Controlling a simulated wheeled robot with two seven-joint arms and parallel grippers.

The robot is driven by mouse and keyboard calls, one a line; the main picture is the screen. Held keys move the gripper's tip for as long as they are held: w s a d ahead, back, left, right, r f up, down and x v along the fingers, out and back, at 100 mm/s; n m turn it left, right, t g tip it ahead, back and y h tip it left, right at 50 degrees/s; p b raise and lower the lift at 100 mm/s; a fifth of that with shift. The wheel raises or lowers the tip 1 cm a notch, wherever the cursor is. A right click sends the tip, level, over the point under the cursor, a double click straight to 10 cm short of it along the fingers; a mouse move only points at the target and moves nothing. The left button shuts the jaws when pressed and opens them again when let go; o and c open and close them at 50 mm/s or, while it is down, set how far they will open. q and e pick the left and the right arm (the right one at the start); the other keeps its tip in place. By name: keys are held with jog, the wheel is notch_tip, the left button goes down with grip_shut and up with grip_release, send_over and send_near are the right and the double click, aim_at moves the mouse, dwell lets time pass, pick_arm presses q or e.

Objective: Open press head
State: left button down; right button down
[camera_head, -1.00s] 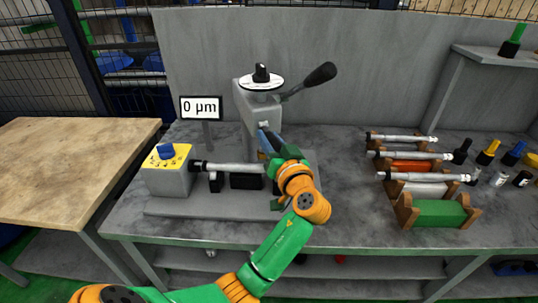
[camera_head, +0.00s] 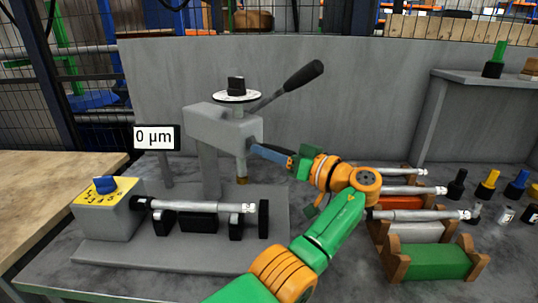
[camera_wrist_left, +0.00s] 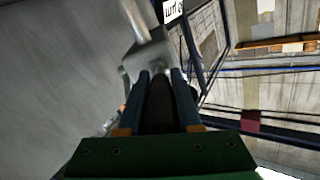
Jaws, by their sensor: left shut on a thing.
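The grey press head (camera_head: 220,125) sits on a post behind the machine base. It reaches to the right, and its spindle (camera_head: 240,165) hangs down above and behind the right end of the shaft. A dial and a black-knobbed lever (camera_head: 303,75) are on top. My left gripper (camera_head: 272,154) is at the right end of the head. Its blue fingers are shut on a dark handle, which shows between them in the left wrist view (camera_wrist_left: 158,105). The fingers hide most of this handle in the head view. My right gripper is not in view.
A metal shaft (camera_head: 200,207) lies in the machine, beside a yellow-topped control box (camera_head: 108,205). A "0 µm" display (camera_head: 156,137) stands behind. Wooden racks with shafts (camera_head: 430,260) are right of my arm. A grey wall (camera_head: 350,110) closes the back.

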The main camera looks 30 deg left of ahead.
pick_arm(q)
jog(key=shift+w, duration=0.15)
dwell(0.3)
jog(key=c, duration=0.6)
grip_release()
jog(key=shift+a, duration=0.1)
